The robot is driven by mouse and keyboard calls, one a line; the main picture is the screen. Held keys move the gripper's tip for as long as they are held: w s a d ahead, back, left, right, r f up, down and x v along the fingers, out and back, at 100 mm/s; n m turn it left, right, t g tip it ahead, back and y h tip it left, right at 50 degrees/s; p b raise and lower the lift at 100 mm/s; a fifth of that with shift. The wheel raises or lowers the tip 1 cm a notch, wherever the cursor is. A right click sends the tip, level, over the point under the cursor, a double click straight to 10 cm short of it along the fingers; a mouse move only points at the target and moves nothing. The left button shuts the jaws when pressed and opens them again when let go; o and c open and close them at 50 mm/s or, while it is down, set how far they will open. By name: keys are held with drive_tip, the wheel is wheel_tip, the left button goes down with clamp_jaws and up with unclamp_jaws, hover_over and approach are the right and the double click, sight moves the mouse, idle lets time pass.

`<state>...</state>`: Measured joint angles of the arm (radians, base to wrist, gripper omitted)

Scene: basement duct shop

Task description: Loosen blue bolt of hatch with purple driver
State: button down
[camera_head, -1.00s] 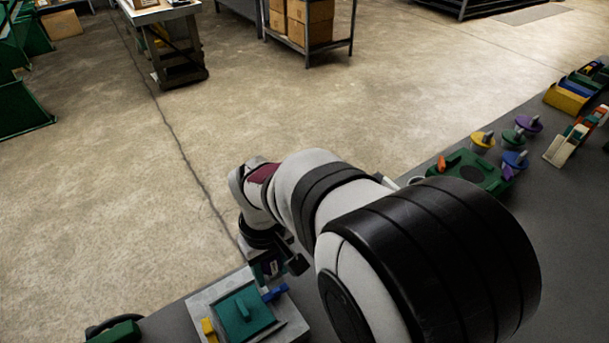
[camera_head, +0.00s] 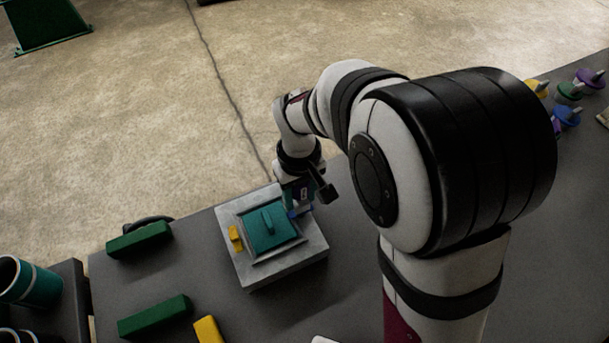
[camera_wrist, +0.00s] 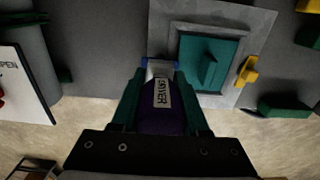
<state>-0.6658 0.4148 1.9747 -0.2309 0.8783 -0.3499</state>
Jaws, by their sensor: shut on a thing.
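The hatch is a teal square plate (camera_head: 268,230) with a raised handle, set in a light grey block (camera_head: 240,267); it also shows in the wrist view (camera_wrist: 222,50). A yellow piece (camera_head: 235,237) is at its left side. The blue bolt (camera_head: 293,214) is at the opposite side, partly hidden by my gripper and driver. My gripper (camera_head: 299,196) is over that side. In the wrist view my gripper (camera_wrist: 160,95) is shut on the purple driver (camera_wrist: 158,121), which carries a white label. Its grey tip is at the blue bolt (camera_wrist: 146,62); I cannot tell whether it is seated.
Green blocks (camera_head: 140,239) and a yellow block (camera_head: 207,330) lie left of the hatch. Teal cups (camera_head: 28,282) stand at the far left. Coloured pieces with pegs (camera_head: 570,92) stand at the far right. The grey bench around the block is mostly clear.

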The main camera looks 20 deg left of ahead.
drive_tip(key=shift+f, duration=0.9)
idle(0.4)
